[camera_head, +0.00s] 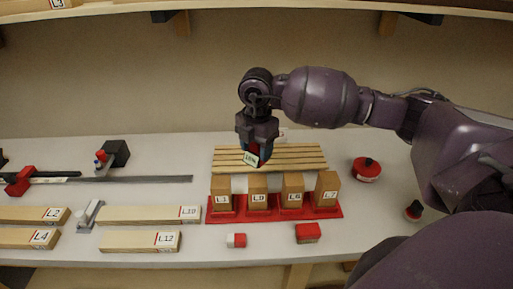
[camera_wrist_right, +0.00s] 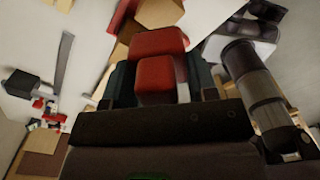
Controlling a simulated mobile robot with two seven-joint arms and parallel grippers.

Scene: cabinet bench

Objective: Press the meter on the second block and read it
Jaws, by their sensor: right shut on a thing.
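My right gripper (camera_head: 257,152) is shut on a red meter (camera_wrist_right: 160,75) with a pale display (camera_head: 251,159); the display's small figures are too blurred to read surely. Several upright wooden blocks stand in a row on a red base (camera_head: 230,218). The second block from the left (camera_head: 258,185) has a label like L9 or LD. In the head view the meter shows just above this block's top, over the slats behind; a gap shows between them. The wrist view shows the meter between the fingers, with tan wood beyond it. My left gripper is not clearly in view.
A slatted wooden rack (camera_head: 300,158) lies behind the blocks. A red round tin (camera_head: 367,169) stands right of it. Small red pieces (camera_head: 308,232) lie in front. Flat labelled boards (camera_head: 140,241) and a long metal bar (camera_head: 135,179) are at left. An upper shelf runs along the back.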

